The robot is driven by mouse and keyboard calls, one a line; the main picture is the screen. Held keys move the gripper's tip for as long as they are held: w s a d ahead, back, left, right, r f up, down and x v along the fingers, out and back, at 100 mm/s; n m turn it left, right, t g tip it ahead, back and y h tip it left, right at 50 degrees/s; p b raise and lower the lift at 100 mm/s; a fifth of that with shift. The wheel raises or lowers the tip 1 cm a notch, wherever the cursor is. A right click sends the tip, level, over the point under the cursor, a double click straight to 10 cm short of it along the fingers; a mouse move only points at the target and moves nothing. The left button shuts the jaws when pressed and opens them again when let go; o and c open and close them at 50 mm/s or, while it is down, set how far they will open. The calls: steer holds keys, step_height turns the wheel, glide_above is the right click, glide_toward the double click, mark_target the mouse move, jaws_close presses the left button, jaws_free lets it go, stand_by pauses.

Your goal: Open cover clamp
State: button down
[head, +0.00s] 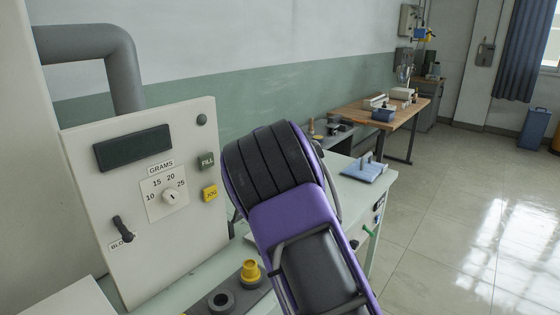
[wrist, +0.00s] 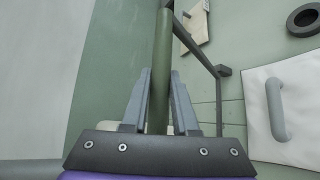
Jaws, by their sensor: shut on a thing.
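My gripper (wrist: 160,75) shows in the wrist view with its two grey fingers on either side of an olive-green bar (wrist: 162,50). It is shut on this bar, which runs lengthwise between the fingers and up past their tips. The bar looks like a lever, perhaps the cover clamp's, but its lower end is hidden by the gripper. In the head view my purple and black arm hides the gripper and the bar. A white plate with a grey curved handle (wrist: 276,110) lies to the right in the wrist view, apart from the fingers.
A white control panel (head: 105,215) with a dial, switch and buttons stands left of my arm. A yellow-topped fitting (head: 251,271) is near the bench front. A blue-based device (head: 364,170) sits behind my arm.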

steer(key=shift+w+a+r, duration=0.2)
steer(key=shift+w+a, duration=0.05)
steer(key=shift+a, duration=0.05)
steer(key=c, duration=0.7)
jaws_free()
steer(key=shift+s, duration=0.1)
steer(key=v, duration=1.7)
steer(key=shift+s+b, duration=0.1)
steer(key=shift+b, duration=0.2)
steer(key=shift+r, duration=0.15)
